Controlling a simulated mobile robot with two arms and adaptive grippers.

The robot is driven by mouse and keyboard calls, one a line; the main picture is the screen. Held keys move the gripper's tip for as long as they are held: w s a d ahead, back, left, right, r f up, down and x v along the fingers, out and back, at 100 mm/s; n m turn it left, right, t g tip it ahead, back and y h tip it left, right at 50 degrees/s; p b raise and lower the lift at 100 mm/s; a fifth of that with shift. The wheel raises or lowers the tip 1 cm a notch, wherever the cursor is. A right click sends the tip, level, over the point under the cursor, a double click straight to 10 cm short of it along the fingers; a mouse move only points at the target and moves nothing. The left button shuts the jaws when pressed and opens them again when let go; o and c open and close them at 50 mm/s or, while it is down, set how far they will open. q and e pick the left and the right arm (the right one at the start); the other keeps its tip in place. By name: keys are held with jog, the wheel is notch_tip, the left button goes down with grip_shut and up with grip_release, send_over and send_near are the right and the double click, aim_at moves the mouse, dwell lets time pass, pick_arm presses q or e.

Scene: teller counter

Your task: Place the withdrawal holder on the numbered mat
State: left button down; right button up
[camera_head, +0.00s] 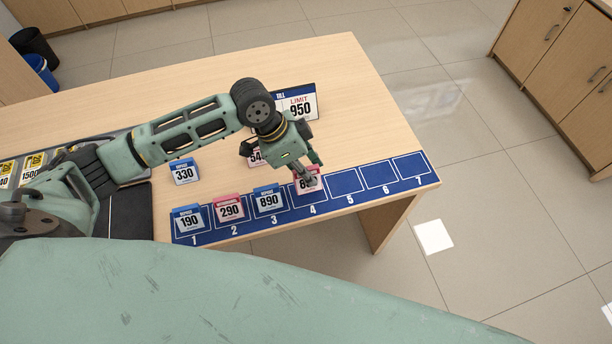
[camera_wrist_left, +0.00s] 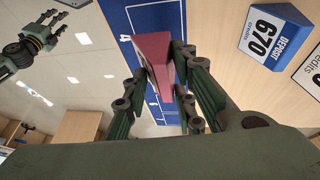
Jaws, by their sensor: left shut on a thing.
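My left gripper (camera_head: 309,182) is shut on a red withdrawal holder (camera_head: 303,186) over square 4 of the blue numbered mat (camera_head: 375,199). Its fingers cover part of the holder's number. In the left wrist view the holder (camera_wrist_left: 154,52) sits between the fingers (camera_wrist_left: 172,75), with the mat (camera_wrist_left: 150,14) behind it. I cannot tell whether its base touches the mat. Squares 1, 2 and 3 hold the blue 190 holder (camera_head: 189,219), the red 290 holder (camera_head: 230,209) and the blue 890 holder (camera_head: 269,199). Squares 5, 6 and 7 are bare. A green gripper, seemingly my right one, shows in the left wrist view (camera_wrist_left: 38,42).
A blue 330 deposit holder (camera_head: 184,171) stands behind the mat. A holder reading 54 (camera_head: 255,157) is partly hidden by my gripper. A limit 950 sign (camera_head: 300,105) stands further back. A blue 670 deposit holder (camera_wrist_left: 273,34) is near my left gripper. The desk's far right is clear.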

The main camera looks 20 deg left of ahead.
pick_arm(q)
jog(key=shift+f, duration=0.25)
notch_tip(320, 180, down, 3)
jog(key=shift+f+p, duration=0.2)
jog(key=shift+p, duration=0.1)
jog(key=shift+f, duration=0.2)
jog(key=c, duration=1.4)
grip_release()
jog(key=shift+c, duration=0.2)
pick_arm(e)
jog(key=shift+w+r, duration=0.25)
pick_arm(q)
jog(key=v, duration=1.2)
jog(key=shift+b, duration=0.4)
pick_arm(e)
jog(key=shift+s+a+f, duration=0.1)
jog(key=shift+a+f, duration=0.2)
jog(key=shift+f, duration=0.05)
